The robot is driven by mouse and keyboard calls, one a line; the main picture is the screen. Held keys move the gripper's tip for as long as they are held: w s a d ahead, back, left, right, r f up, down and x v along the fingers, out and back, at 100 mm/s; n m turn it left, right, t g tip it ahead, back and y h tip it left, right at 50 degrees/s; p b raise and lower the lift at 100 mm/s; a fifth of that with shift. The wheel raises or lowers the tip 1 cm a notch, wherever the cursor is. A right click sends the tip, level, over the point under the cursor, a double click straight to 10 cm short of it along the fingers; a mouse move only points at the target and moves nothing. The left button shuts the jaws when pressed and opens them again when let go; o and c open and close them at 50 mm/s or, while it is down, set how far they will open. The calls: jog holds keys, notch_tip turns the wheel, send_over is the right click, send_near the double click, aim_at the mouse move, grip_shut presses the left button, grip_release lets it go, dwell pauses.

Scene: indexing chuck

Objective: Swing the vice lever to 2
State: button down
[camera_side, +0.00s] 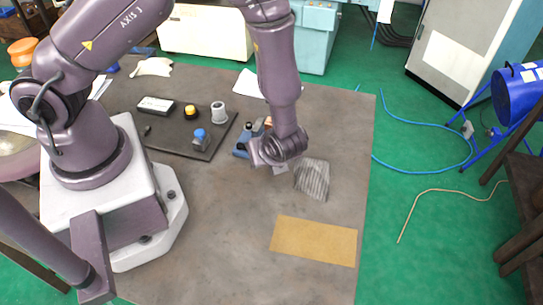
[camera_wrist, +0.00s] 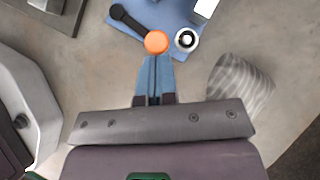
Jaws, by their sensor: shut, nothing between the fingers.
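The vice (camera_side: 243,147) is a small blue fixture on the table, partly hidden behind my wrist in the side view. In the wrist view its blue base (camera_wrist: 178,10) shows at the top. A dark lever (camera_wrist: 130,22) runs from a round black end at upper left to an orange knob (camera_wrist: 156,42). No position numbers are readable.
A grey striped piece (camera_side: 312,179) lies right of my gripper, with a tan sheet (camera_side: 314,241) in front. A dark board (camera_side: 180,140) with a blue knob (camera_side: 200,137), yellow knob (camera_side: 190,111) and grey cylinder (camera_side: 218,112) is at left. The front middle of the table is bare.

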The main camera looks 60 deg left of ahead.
dwell(0.3)
jog(key=shift+w+a+f, duration=0.15)
jog(key=shift+w+a, duration=0.4)
jog(key=shift+a, duration=0.2)
jog(key=shift+s, duration=0.1)
